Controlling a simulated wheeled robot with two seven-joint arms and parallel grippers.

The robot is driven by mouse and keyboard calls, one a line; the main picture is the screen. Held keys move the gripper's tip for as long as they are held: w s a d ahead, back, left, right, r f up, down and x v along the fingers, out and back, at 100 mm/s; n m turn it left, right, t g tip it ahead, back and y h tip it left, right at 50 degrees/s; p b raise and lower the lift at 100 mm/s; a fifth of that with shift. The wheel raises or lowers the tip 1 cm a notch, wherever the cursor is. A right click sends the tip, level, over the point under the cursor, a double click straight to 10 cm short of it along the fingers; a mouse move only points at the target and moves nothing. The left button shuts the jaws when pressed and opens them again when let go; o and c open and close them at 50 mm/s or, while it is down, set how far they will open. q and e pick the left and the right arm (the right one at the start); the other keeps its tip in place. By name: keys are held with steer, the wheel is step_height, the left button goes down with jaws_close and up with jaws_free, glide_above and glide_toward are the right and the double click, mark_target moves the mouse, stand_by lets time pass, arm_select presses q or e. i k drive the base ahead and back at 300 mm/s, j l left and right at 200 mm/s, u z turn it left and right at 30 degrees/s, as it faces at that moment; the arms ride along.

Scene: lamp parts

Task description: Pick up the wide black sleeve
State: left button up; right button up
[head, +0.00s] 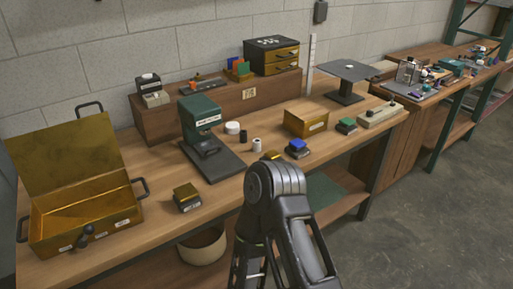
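A small black upright cylinder (243,139), which looks like a black sleeve, stands on the wooden workbench (225,190) right of the green-headed press. It is too small here to judge its width. A white cylinder with a dark top (257,145) stands just right of it, and a low white round piece (232,128) is behind it to the left. One dark grey arm of mine rises from the bottom, right of centre, and bends in front of the bench edge. No fingertips show on it. My other arm does not show.
The green press (201,118) stands left of the small cylinders. An open brass box (86,219) is at the left. A brass bin (305,123) and a blue-topped block (297,147) are to the right. The front middle of the bench is mostly clear.

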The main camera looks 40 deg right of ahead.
mark_target(243, 133)
steer(key=l, duration=1.25)
steer(key=l+u, duration=0.1)
steer(key=l, duration=1.15)
steer(key=k, duration=0.05)
